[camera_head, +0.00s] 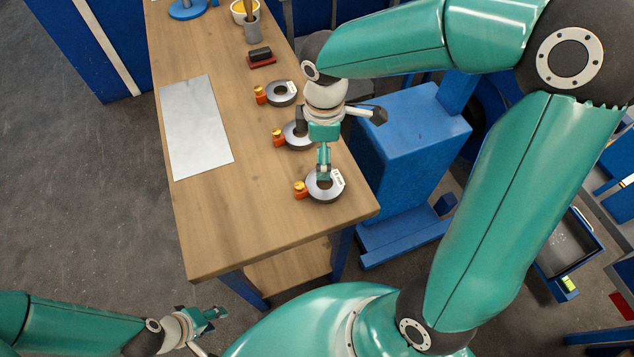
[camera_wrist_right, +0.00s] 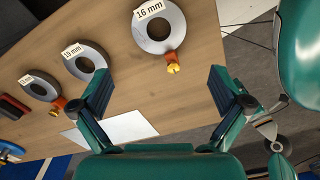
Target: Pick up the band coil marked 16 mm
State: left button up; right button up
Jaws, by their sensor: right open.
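The 16 mm band coil (camera_head: 314,190) is a grey ring lying flat at the near end of the wooden bench (camera_head: 240,225). In the right wrist view the coil (camera_wrist_right: 177,29) has a white "16 mm" label and an orange-yellow clip on its rim. My right gripper (camera_head: 323,176) hangs over this coil and hides part of it. In the right wrist view the gripper (camera_wrist_right: 160,84) has its fingers apart with nothing between them, and the coil lies beyond them. My left gripper (camera_head: 210,315) is low at the left, away from the bench; its finger opening is unclear.
The 19 mm coil (camera_wrist_right: 97,56) and a third coil (camera_wrist_right: 38,78), label unclear, lie in a row farther along the bench. A metal sheet (camera_head: 195,130) lies left of them. A red-based block (camera_head: 261,60) and cups (camera_head: 251,30) stand farther back. A blue machine (camera_head: 405,140) stands right.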

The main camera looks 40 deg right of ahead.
send_over(321, 186)
jog(key=f, duration=0.6)
jog(key=shift+s+d+f, duration=0.1)
jog(key=shift+s+f, duration=0.2)
jog(key=shift+w+f+p, duration=0.15)
jog(key=shift+f+p, duration=0.05)
jog(key=shift+f, duration=1.15)
jog(key=shift+w+f+p, duration=0.15)
jog(key=shift+f, duration=1.2)
jog(key=c, duration=1.2)
jog(key=shift+r, duration=0.1)
